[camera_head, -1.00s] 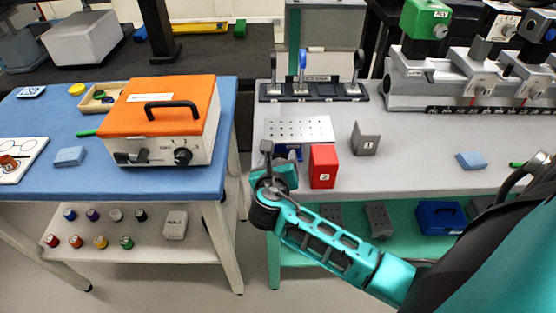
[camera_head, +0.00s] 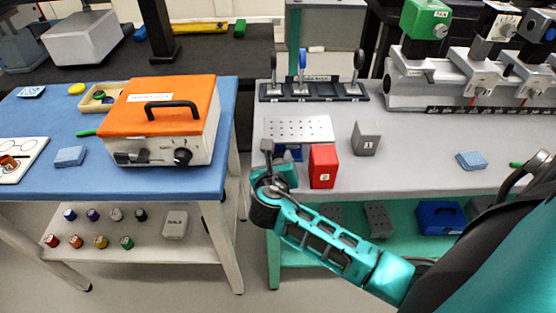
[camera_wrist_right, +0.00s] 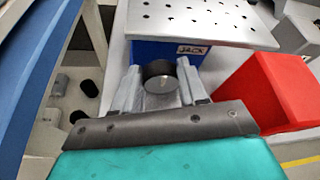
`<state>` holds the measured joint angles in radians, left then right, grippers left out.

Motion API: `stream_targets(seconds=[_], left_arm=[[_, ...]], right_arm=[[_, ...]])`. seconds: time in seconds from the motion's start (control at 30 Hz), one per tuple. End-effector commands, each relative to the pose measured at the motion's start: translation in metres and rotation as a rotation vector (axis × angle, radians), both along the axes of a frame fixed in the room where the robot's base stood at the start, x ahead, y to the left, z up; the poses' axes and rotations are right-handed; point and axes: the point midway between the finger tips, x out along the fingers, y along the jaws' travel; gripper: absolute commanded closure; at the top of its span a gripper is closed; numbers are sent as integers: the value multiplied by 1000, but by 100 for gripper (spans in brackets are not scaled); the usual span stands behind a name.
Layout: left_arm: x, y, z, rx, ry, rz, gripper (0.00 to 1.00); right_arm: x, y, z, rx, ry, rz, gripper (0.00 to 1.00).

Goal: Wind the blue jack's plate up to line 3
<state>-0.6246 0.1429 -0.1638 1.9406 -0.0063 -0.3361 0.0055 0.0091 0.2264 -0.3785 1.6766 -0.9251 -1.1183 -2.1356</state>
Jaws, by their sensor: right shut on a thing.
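The blue jack (camera_head: 294,154) stands at the left front of the grey bench, its flat perforated plate (camera_head: 298,129) on top. Its label and blue front show in the right wrist view (camera_wrist_right: 193,50), below the plate (camera_wrist_right: 200,18). My right gripper (camera_head: 268,153) is at the jack's front. In the right wrist view, its two fingers (camera_wrist_right: 159,86) are shut on the jack's round dark-rimmed knob (camera_wrist_right: 160,76). I cannot make out any height lines. My left gripper is not in view.
A red block marked 2 (camera_head: 323,167) stands close to the jack's right, and a grey block marked 1 (camera_head: 365,138) farther right. A rack of optics (camera_head: 314,90) stands behind. A gap separates this bench from the blue table (camera_head: 60,120).

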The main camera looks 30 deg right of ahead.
Motion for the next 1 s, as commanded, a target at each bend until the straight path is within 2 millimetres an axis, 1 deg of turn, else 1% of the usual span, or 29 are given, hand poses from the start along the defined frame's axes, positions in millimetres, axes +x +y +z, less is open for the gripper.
stream_targets(seconds=[0.27, 0.8, 1.0], left_arm=[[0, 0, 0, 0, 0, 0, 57], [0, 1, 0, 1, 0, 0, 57], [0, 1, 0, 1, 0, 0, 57]], right_arm=[[-1, -1, 0, 50, -31, -2, 88], [-3, -5, 0, 371, -226, 0, 88], [-4, -6, 0, 463, -283, 0, 88]])
